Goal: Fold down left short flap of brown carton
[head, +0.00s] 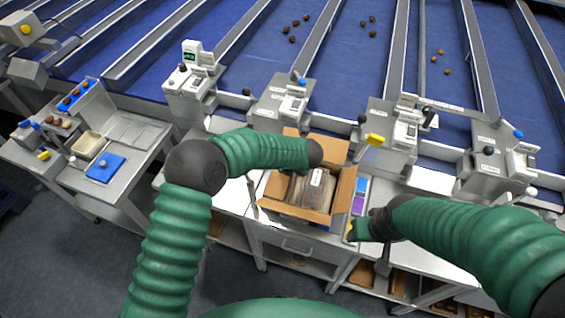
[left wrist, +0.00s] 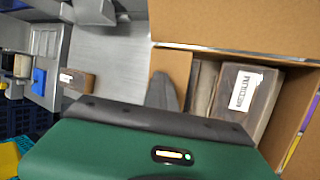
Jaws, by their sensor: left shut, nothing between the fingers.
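The brown carton (head: 343,192) stands open on the bench, with dark packs (head: 315,190) inside, one bearing a white label. In the left wrist view a large flap (left wrist: 235,25) spans the top and a small brown short flap (left wrist: 171,62) lies beside the packs (left wrist: 245,95). My left gripper (left wrist: 162,82) is shut and empty, its grey fingers in front of that short flap; contact cannot be told. In the head view my left wrist is above the carton's back part and hides the fingers. My right gripper (head: 360,229) is right of the carton, its jaws unclear.
Blue and purple boxes (head: 361,195) stand close along the carton's right side. Weighing units (head: 285,105) line the bench behind it, below blue sorting lanes with dates. A side table (head: 120,150) with a blue tray (head: 104,168) stands at left.

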